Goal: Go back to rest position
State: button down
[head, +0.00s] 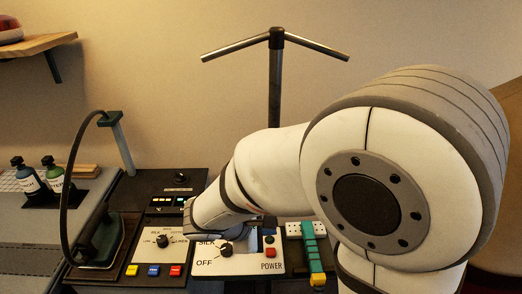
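My white arm reaches in from the right, and its wrist end hangs over the back of a white control panel (240,265). My gripper's fingers are hidden behind the wrist, so I cannot see whether they are open or touch anything. The panel has a black knob (226,248), the words SILK and OFF, and a red button (269,253) above the word POWER. My arm covers the panel's upper part.
A dark control box (150,250) with coloured buttons stands left of the panel. An iron (103,238) with a looping cord stands beside it. Two bottles (40,178) are at far left. A metal stand (275,80) rises behind. A teal-and-yellow item (314,255) lies right of the panel.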

jog(key=s+d+r+m+g+y, duration=0.2)
jog(key=s+d+r+m+y, duration=0.5)
jog(key=m, duration=0.9)
jog(key=shift+s+d+r, duration=0.3)
jog(key=shift+s+d, duration=1.25)
jog(key=shift+d, duration=0.9)
